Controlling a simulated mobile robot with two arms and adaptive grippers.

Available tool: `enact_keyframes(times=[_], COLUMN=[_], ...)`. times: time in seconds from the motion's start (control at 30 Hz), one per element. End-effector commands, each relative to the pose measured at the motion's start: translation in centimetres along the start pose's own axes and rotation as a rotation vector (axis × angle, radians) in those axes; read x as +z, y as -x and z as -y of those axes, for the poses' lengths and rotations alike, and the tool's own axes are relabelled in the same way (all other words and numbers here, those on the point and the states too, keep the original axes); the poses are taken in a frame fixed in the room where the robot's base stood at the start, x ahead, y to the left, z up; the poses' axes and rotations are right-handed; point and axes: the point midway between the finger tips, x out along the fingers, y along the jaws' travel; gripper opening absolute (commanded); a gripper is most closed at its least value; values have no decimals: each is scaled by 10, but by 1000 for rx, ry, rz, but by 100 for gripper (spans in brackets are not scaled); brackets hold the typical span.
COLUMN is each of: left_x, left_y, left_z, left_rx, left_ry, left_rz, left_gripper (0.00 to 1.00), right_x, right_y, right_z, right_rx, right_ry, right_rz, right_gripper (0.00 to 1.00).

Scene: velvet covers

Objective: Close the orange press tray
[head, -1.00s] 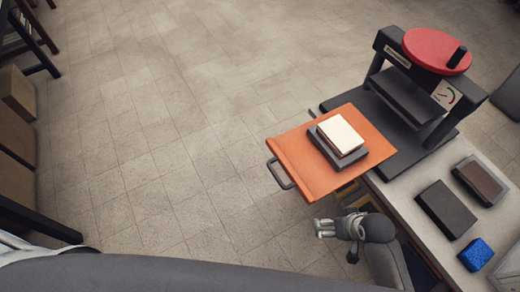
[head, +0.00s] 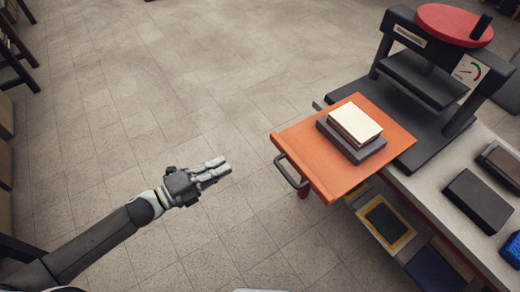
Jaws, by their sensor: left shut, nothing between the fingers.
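The orange press tray (head: 305,168) sticks out to the left from the black press (head: 425,95). A dark grey block (head: 350,147) lies on it with a cream book block (head: 355,122) on top. The tray's dark handle (head: 291,172) is on its left edge. My left gripper (head: 223,170) is shut and empty, left of the handle and apart from it, its fingers pointing right towards the tray. My right gripper is out of view.
The press stands on a grey bench (head: 425,180) and has a red wheel (head: 455,24). A black block (head: 478,199), a dark brown-topped block (head: 500,160) and a blue block (head: 512,250) lie on the bench. Open shelves sit below. The floor left of the tray is clear.

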Motion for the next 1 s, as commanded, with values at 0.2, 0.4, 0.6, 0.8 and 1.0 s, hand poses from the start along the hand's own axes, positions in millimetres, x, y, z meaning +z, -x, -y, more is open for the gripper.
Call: enact_keyframes(times=[0.2,0.4,0.6,0.8,1.0], left_x=[-10,-11,-12,-14,-14], left_y=[-9,-43,-88,-122,-139], left_z=[10,12,13,12,11], left_rx=[-22,-24,-23,-20,-18], left_ry=[-43,-39,-39,-38,-37], left_rz=[-42,-40,-39,-38,-38], left_gripper=[0,0,0,0,0], right_x=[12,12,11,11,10], right_y=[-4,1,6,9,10], right_z=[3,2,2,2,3], right_rx=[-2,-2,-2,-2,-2], right_ry=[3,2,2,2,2], right_rz=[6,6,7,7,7], right_gripper=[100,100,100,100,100])
